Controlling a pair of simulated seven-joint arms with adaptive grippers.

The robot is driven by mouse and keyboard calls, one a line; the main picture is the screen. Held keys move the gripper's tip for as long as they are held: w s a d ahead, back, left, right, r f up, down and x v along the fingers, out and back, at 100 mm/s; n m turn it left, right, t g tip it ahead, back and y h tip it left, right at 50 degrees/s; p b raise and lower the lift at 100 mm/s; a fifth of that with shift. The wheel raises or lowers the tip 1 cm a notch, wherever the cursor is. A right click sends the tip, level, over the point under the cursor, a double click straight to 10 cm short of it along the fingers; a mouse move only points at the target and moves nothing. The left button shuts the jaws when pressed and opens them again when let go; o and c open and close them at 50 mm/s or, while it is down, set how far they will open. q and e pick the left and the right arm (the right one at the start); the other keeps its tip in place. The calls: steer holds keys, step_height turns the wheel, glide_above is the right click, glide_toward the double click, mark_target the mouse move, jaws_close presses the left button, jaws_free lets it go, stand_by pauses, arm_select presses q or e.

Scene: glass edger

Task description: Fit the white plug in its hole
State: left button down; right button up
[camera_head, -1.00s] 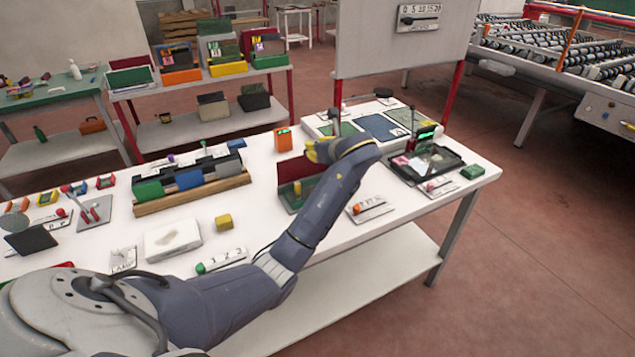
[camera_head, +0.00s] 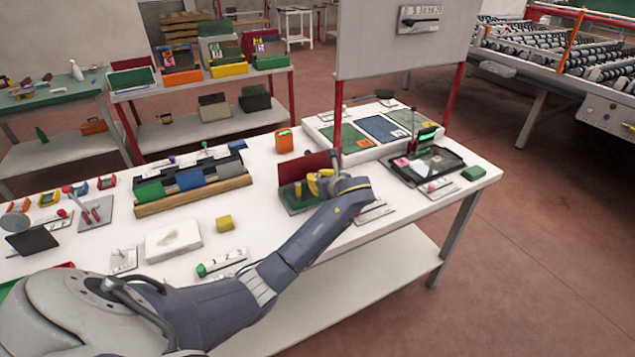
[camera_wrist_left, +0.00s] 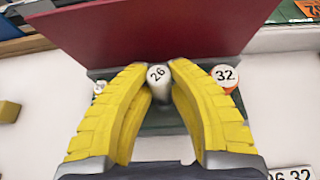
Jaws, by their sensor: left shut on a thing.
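The white plug (camera_wrist_left: 158,75), its top marked 26, is between the two yellow fingertips of my left gripper (camera_wrist_left: 160,88), which is shut on it. It stands over the green base in front of a red upright panel; whether its lower end is in a hole is hidden. In the head view my left gripper (camera_head: 320,185) is at the right part of the green base (camera_head: 300,204), close to the red panel (camera_head: 303,167). An orange-sided plug marked 32 (camera_wrist_left: 226,74) is just right of the fingers. My right gripper is not in view.
A plate with printed numbers (camera_head: 374,213) lies right of the base, partly behind my arm. A black tray (camera_head: 435,178) is farther right, a yellow block (camera_head: 224,223) to the left. A rack of coloured blocks (camera_head: 190,187) stands behind left.

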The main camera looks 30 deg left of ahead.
arm_select(q)
steer(key=shift+f, duration=0.5)
steer(key=shift+f, duration=0.15)
steer(key=c, duration=1.3)
jaws_free()
steer(key=v, duration=1.2)
steer(key=shift+d, duration=0.1)
